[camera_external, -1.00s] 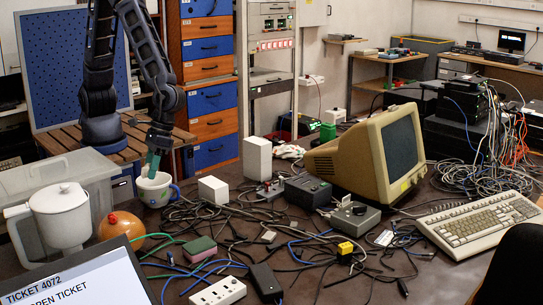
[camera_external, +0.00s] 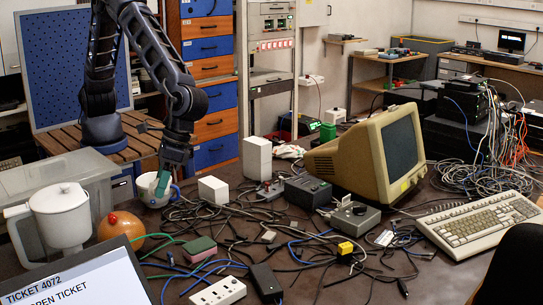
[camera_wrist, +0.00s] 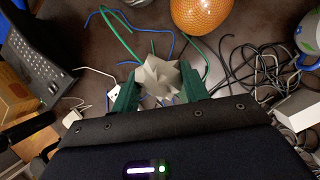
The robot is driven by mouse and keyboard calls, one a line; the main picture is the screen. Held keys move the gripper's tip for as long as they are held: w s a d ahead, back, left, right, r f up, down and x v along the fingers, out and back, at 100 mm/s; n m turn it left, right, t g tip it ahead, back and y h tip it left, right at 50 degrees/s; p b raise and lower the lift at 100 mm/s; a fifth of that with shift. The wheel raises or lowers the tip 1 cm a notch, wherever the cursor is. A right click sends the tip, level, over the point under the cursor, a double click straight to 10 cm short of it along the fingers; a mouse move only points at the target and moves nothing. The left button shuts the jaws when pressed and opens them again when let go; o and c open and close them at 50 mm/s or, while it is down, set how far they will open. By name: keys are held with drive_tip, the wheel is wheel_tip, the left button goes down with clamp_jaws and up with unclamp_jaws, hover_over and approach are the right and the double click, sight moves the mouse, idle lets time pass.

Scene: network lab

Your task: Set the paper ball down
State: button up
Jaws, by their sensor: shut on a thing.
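The paper ball (camera_wrist: 160,77) is a crumpled pale grey-white lump in the wrist view. It sits between the two green fingers of my gripper (camera_wrist: 163,88), which are shut on it. In the external view my gripper (camera_external: 164,183) points down in front of the white mug (camera_external: 149,190) and overlaps its right side. The paper ball cannot be made out there. Cables and dark tabletop show beyond the ball in the wrist view, and its height above the table is unclear.
An orange ball (camera_external: 121,228) lies by the white lidded jug (camera_external: 63,217); it also shows in the wrist view (camera_wrist: 201,12). Tangled cables (camera_external: 230,222) cover the table. A white box (camera_external: 213,190) stands right of the mug. A ticket screen (camera_external: 85,283) fills the near left.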

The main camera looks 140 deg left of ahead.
drive_tip(key=m, duration=0.2)
hover_over(165, 294)
drive_tip(key=a, duration=0.2)
drive_tip(key=shift+g, duration=0.4)
drive_tip(key=f, duration=2)
drive_tip(key=shift+w+d+f, duration=0.25)
drive_tip(key=shift+d+f, duration=0.1)
drive_tip(key=shift+f, duration=0.05)
drive_tip(key=shift+f, duration=0.1)
drive_tip(key=o, duration=1)
drive_tip(key=shift+c, duration=0.2)
